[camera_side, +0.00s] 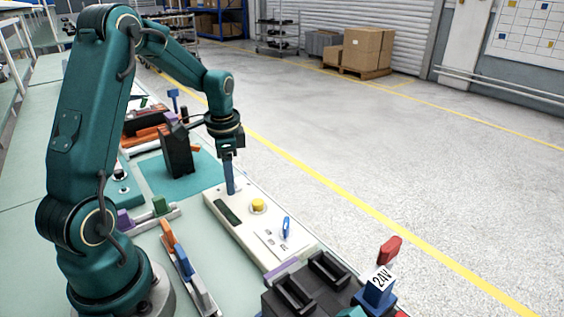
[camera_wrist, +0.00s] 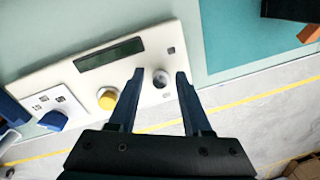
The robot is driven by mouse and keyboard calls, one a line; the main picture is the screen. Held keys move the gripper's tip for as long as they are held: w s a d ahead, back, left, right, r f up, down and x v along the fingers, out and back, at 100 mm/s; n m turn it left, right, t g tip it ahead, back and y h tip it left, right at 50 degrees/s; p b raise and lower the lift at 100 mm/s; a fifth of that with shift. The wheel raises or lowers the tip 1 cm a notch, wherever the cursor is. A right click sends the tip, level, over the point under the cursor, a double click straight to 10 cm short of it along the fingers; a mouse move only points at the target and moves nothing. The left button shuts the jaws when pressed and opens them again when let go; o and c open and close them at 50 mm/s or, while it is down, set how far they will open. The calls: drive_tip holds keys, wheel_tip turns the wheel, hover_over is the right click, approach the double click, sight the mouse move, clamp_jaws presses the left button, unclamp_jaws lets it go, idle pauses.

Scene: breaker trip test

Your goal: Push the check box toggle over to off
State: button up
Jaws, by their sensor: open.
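The check box is a long pale panel (camera_side: 238,218) on the bench, also in the wrist view (camera_wrist: 62,76). It carries a dark display window (camera_side: 228,211), a yellow knob (camera_side: 258,205) and a blue lever (camera_side: 286,228) on a white plate. A small round metal part (camera_wrist: 161,78), which looks like the toggle, sits at the display end. My gripper (camera_wrist: 160,73) is open and points down over that end, its fingertips on either side of the metal part in the wrist view. The side view hides this part behind my gripper (camera_side: 230,190). I cannot tell which way it leans or whether I touch it.
A black block (camera_side: 176,150) stands on the teal mat (camera_side: 203,168) behind the box. Dark trays (camera_side: 298,290), a blue block marked 24V (camera_side: 378,287) and a red piece (camera_side: 390,250) are in front. Rails with coloured blocks (camera_side: 182,262) lie left. The bench edge runs along the box's right side.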

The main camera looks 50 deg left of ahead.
drive_tip(key=shift+f, duration=0.1)
clamp_jaws()
drive_tip(key=shift+w, duration=0.15)
drive_tip(key=shift+w+g, duration=0.4)
drive_tip(key=shift+g, duration=0.7)
drive_tip(key=shift+w+g, duration=0.35)
drive_tip(key=shift+g, duration=0.85)
drive_tip(key=shift+w+g, duration=0.2)
drive_tip(key=shift+g, duration=0.4)
drive_tip(key=shift+r, duration=0.2)
